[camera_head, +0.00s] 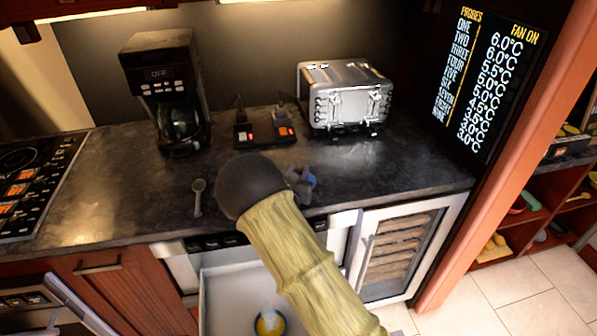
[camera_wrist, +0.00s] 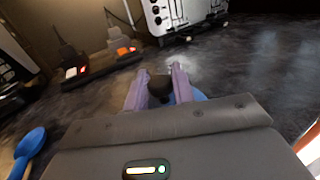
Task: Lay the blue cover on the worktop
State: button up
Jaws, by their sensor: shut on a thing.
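My gripper (camera_wrist: 158,88) is shut on the dark knob of the blue cover (camera_wrist: 199,95). In the wrist view its two purple fingers stand on either side of the knob. Only small parts of the blue rim show past the fingers and the wrist housing. In the head view my gripper (camera_head: 300,184) is over the front part of the dark worktop (camera_head: 345,170), mostly hidden behind my arm, with a bit of blue beside it. I cannot tell whether the cover touches the worktop.
A coffee maker (camera_head: 165,85), a switch box (camera_head: 265,132) and a silver toaster (camera_head: 345,95) stand at the back. A spoon (camera_head: 198,192) lies left of my arm. Below, an open drawer (camera_head: 228,285) holds a yellow and blue bowl (camera_head: 269,324). The worktop's right part is clear.

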jog(key=shift+f, duration=0.2)
jog(key=o, duration=1)
jog(key=shift+c, duration=0.2)
jog(key=shift+r, duration=0.1)
jog(key=shift+r, duration=0.15)
jog(key=b+v, duration=0.2)
jog(key=v, duration=1)
